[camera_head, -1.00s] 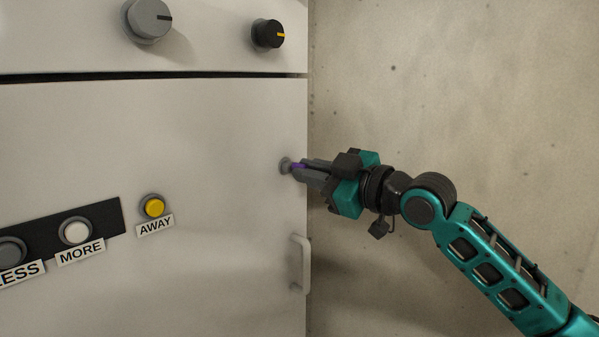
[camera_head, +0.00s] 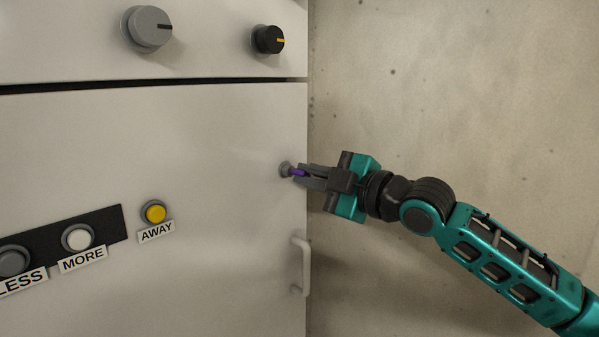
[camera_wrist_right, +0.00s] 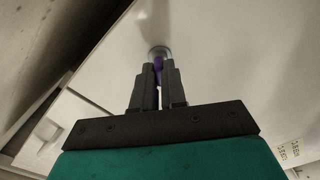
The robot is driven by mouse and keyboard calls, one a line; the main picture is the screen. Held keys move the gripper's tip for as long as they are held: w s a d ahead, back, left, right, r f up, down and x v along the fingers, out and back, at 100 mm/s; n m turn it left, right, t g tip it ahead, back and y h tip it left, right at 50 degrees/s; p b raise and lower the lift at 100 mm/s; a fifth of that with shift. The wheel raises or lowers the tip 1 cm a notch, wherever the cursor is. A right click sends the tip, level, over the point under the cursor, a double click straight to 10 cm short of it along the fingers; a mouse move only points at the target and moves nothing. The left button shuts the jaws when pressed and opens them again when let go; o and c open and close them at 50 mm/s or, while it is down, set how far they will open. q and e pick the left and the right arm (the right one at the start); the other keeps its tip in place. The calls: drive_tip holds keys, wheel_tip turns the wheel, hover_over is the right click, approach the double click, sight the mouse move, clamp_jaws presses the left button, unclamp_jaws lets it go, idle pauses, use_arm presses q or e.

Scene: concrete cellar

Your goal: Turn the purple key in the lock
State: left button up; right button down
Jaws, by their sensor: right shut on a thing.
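The purple key (camera_head: 299,173) sits at the round grey lock (camera_head: 285,169) near the right edge of the white cabinet door. My right gripper (camera_head: 305,176) is shut on the key, with its fingers pointing left toward the door. In the right wrist view the purple key (camera_wrist_right: 158,66) shows between the two fingertips (camera_wrist_right: 159,76), in front of the lock (camera_wrist_right: 159,52). Most of the key is hidden by the fingers. My left gripper is not in view.
A door handle (camera_head: 304,266) is below the lock. A yellow AWAY button (camera_head: 155,213), a white MORE button (camera_head: 78,238) and a grey LESS button (camera_head: 12,261) are to the left. A grey knob (camera_head: 150,28) and a black knob (camera_head: 269,39) are above. A concrete wall (camera_head: 450,90) stands at right.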

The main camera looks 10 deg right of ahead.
drive_tip(key=shift+r+n, duration=0.1)
drive_tip(key=shift+n, duration=0.8)
drive_tip(key=n+p, duration=0.2)
drive_tip(key=n, duration=0.1)
drive_tip(key=shift+p, duration=0.4)
drive_tip(key=shift+n, duration=0.3)
